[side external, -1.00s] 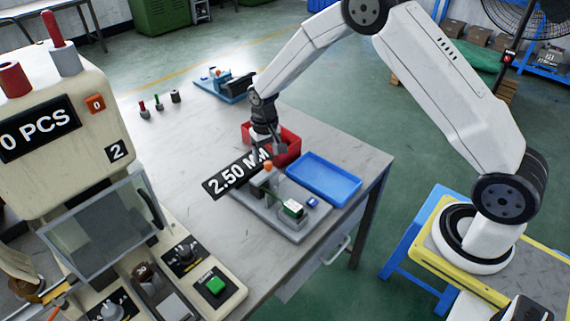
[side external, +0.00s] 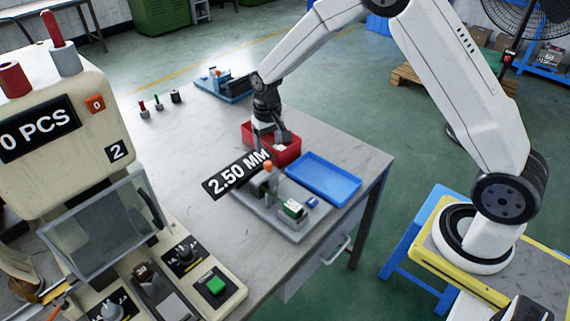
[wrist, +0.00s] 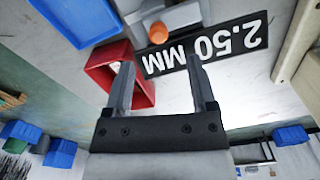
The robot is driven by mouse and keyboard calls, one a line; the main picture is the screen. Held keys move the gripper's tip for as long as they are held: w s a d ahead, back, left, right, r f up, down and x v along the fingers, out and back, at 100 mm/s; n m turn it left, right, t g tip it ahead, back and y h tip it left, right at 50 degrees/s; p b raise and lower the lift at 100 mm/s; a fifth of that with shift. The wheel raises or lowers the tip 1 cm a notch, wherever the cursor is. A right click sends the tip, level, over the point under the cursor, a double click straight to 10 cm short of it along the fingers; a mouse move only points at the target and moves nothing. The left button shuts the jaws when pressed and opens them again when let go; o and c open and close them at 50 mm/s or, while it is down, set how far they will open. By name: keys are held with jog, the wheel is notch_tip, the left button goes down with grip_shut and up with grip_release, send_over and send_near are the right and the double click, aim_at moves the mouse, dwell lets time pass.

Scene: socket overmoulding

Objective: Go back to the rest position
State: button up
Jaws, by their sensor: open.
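My gripper (side external: 269,137) is above the red bin (side external: 289,153) on the workbench, pointing down. In the wrist view the two fingers of my gripper (wrist: 160,78) are apart with nothing between them. The red bin (wrist: 98,70) shows to the left there, partly hidden behind the left finger. Small pale things lie in the bin in the side view, too small to make out.
A blue tray (side external: 323,179) and a grey fixture plate (side external: 291,226) with an orange-topped part lie in front of the bin. A black "2.50 MM" sign (side external: 237,174) stands beside them. The beige machine (side external: 50,140) is at left. A blue fixture (side external: 228,86) sits behind.

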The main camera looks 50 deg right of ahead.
jog(key=s+r+n+t, duration=0.1)
jog(key=s+r, duration=0.2)
jog(key=s, duration=0.7)
jog(key=s+r+n+t, duration=0.1)
jog(key=s+r, duration=0.2)
jog(key=s, duration=0.8)
jog(key=shift+s+a+r+n, duration=0.15)
jog(key=shift+a+r+n, duration=0.15)
jog(key=shift+n, duration=0.1)
jog(key=m+g, duration=0.2)
jog(key=m, duration=0.1)
send_over(268, 162)
notch_tip(268, 162, down, 8)
jog(key=shift+r, duration=0.25)
jog(key=shift+f, duration=0.2)
jog(key=shift+f, duration=3.75)
grip_shut()
